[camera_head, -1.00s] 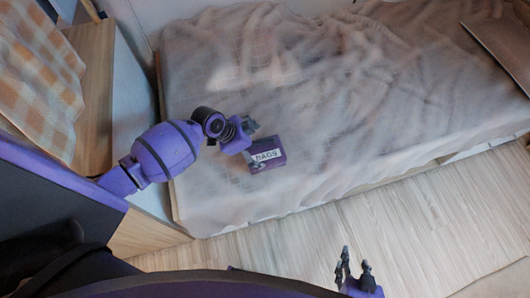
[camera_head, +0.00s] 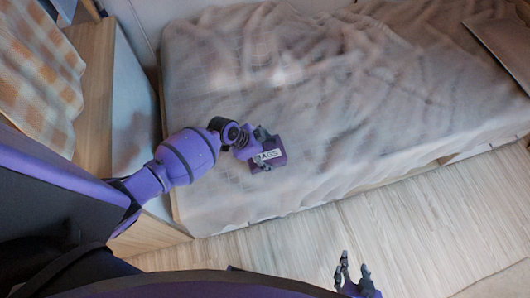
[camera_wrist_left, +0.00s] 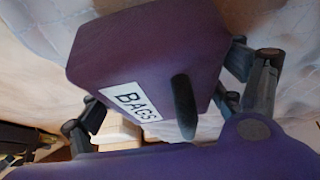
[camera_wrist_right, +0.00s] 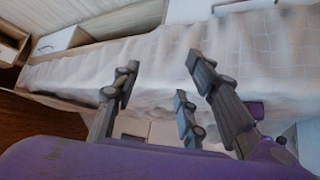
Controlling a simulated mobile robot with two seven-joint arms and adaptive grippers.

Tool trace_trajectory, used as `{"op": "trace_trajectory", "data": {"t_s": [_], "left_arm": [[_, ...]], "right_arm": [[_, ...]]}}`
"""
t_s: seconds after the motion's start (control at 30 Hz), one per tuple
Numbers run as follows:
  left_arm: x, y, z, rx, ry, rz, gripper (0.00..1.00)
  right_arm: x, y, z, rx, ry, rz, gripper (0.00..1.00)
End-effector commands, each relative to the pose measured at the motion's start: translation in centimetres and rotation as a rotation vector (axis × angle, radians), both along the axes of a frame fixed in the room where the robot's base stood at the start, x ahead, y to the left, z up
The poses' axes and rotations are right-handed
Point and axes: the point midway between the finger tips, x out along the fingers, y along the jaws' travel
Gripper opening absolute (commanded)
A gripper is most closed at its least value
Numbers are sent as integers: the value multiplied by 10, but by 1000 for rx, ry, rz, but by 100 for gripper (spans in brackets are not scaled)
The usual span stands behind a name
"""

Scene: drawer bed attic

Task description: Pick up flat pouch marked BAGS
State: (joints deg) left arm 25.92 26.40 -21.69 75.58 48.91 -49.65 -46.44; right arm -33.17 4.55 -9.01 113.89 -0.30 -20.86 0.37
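The flat pouch marked BAGS (camera_head: 275,143) is purple with a white label and lies on the bed near its front edge. In the left wrist view the pouch (camera_wrist_left: 150,55) fills the middle, close to the palm. My left gripper (camera_head: 262,148) is at the pouch, with fingers (camera_wrist_left: 170,100) on both sides of it and a dark finger in front of its face. Whether the fingers press on it cannot be told. My right gripper (camera_head: 354,268) is open and empty over the floor, away from the bed; its spread fingers (camera_wrist_right: 165,95) show in the right wrist view.
The bed (camera_head: 400,110) has a rumpled pale cover, clear around the pouch. A flat panel (camera_head: 502,48) lies at the bed's far right. A wooden cabinet (camera_head: 95,100) with a checked cloth (camera_head: 38,75) stands at left. The wood floor (camera_head: 430,220) is free in front.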

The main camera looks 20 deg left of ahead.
Motion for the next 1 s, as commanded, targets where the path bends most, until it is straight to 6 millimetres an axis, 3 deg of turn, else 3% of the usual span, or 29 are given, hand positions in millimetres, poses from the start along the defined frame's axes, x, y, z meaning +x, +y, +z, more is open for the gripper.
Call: {"op": "trace_trajectory", "data": {"t_s": [0.37, 0.63, 0.9, 1.0], "left_arm": [[0, 0, 2, 0, 0, 0, 57], [-1, 1, 38, 0, -4, -2, 57], [-58, 8, 98, 1, -3, -4, 57], [-85, 11, 105, 2, 1, -2, 57]], "right_arm": [[6, 1, 5, 0, -13, 2, 40], [13, 1, 14, 3, -28, 1, 40], [13, 6, 21, 13, -23, 3, 40], [8, 8, 18, 14, -13, 4, 40]]}}
